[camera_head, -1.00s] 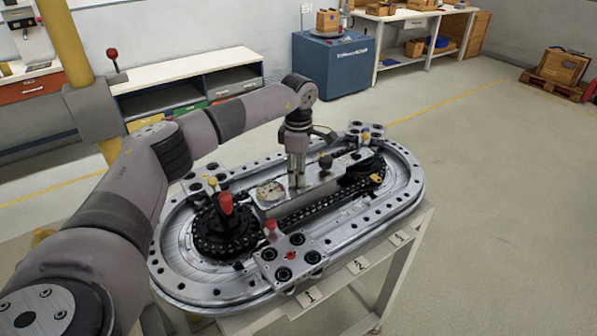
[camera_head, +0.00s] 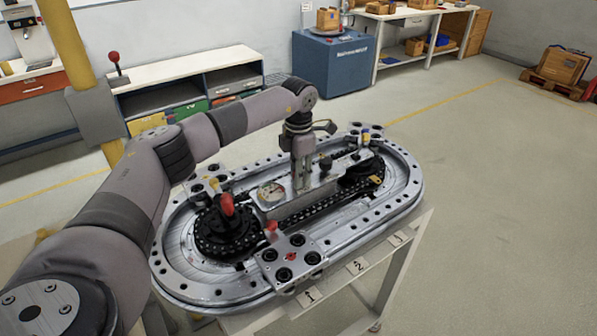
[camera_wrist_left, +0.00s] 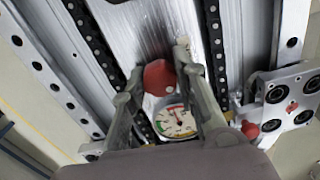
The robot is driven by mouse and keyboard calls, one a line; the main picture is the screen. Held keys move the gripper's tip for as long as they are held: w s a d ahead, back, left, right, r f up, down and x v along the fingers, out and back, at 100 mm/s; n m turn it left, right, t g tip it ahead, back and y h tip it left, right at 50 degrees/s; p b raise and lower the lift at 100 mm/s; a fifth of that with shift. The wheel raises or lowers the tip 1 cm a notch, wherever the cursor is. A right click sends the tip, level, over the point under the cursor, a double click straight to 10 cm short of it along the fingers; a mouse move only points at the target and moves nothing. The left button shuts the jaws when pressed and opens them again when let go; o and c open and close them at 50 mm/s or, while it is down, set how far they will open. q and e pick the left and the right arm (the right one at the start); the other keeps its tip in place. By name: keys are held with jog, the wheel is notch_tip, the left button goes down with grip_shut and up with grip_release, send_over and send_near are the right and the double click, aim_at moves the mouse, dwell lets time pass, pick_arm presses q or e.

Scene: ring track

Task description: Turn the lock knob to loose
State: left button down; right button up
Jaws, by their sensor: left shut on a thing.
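A red knob (camera_wrist_left: 160,77) sits between the fingertips of my left gripper (camera_wrist_left: 160,82) in the left wrist view, and the fingers are shut on it. A round dial gauge (camera_wrist_left: 175,121) with a white face lies just beside the knob, partly covered by the gripper. In the head view the left gripper (camera_head: 302,180) points straight down onto the metal block in the middle of the ring track (camera_head: 410,205). The gauge (camera_head: 271,193) shows to its left. The gripper hides the knob there. My right gripper is not in view.
A red-topped handle (camera_head: 227,205) stands on the left sprocket. A black chain (camera_head: 300,213) runs beside the block. A bolted plate (camera_head: 292,257) with a small red knob lies in front. The labelled stand edge (camera_head: 357,267) and open floor are to the right.

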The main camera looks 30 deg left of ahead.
pick_arm(q)
jog(key=n, duration=0.4)
jog(key=shift+r+n+p, duration=0.15)
jog(key=shift+n+p, duration=0.15)
jog(key=shift+p, duration=0.1)
jog(key=n+p, duration=0.1)
jog(key=n, duration=0.4)
jog(key=shift+w+n, duration=0.1)
jog(key=shift+n, duration=0.2)
jog(key=c, duration=1.2)
grip_release()
jog(key=shift+c, duration=0.2)
